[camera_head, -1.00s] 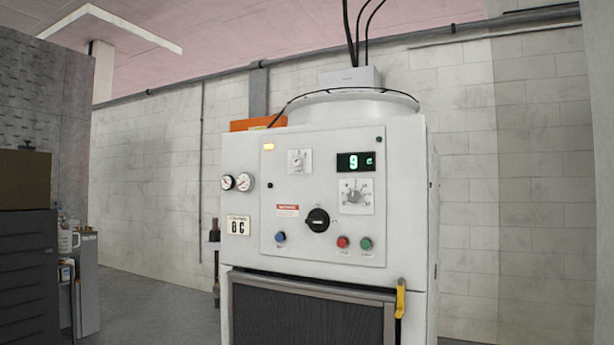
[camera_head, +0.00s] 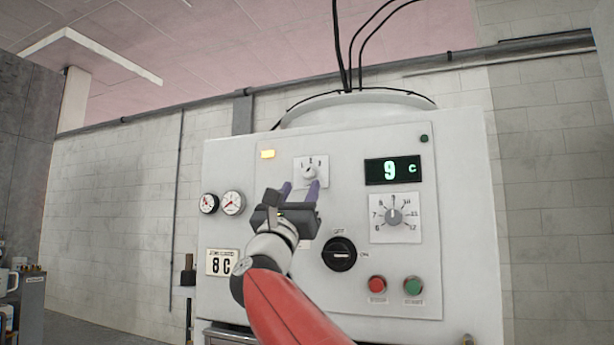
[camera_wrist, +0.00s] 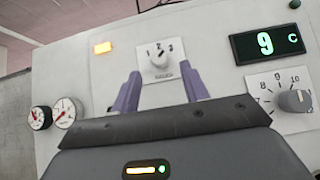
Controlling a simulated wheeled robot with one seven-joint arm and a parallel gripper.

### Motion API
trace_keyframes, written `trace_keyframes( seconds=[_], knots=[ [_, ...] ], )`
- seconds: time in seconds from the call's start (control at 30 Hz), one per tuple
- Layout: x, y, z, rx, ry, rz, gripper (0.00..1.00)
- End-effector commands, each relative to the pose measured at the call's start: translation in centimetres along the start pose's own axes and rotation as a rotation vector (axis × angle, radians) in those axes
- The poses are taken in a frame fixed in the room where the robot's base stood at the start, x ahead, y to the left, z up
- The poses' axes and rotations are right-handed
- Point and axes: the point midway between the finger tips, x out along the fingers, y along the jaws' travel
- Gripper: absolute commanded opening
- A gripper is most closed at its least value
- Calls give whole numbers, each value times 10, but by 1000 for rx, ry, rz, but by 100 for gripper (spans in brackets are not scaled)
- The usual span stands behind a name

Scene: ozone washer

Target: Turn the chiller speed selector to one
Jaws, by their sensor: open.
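The chiller speed selector is a small white knob (camera_head: 309,171) on a white square plate marked 1, 2, 3, high on the chiller's front panel. It also shows in the wrist view (camera_wrist: 159,59), beyond the fingertips; I cannot tell surely which number it points at. My gripper (camera_head: 300,187) is open and empty, just below the selector in the head view. In the wrist view, the two purple fingers of my gripper (camera_wrist: 161,76) stand apart, below and to either side of the knob. The fingers do not appear to hold anything.
To the right are a green display (camera_head: 393,170) reading 9 C and a grey temperature dial (camera_head: 394,216). A black OFF/ON switch (camera_head: 340,254), red button (camera_head: 377,284) and green button (camera_head: 413,286) sit lower. Two gauges (camera_head: 220,203) are at left.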

Motion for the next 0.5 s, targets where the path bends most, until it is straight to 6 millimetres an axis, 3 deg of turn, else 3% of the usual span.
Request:
trace_keyframes(
  seconds=[0.03, 0.2, 0.5],
  knots=[
    [13, 0, 3, -1, 0, -2, 45],
    [37, 1, 2, -4, 0, 1, 45],
    [47, 0, 0, -4, 0, 3, 45]
  ],
)
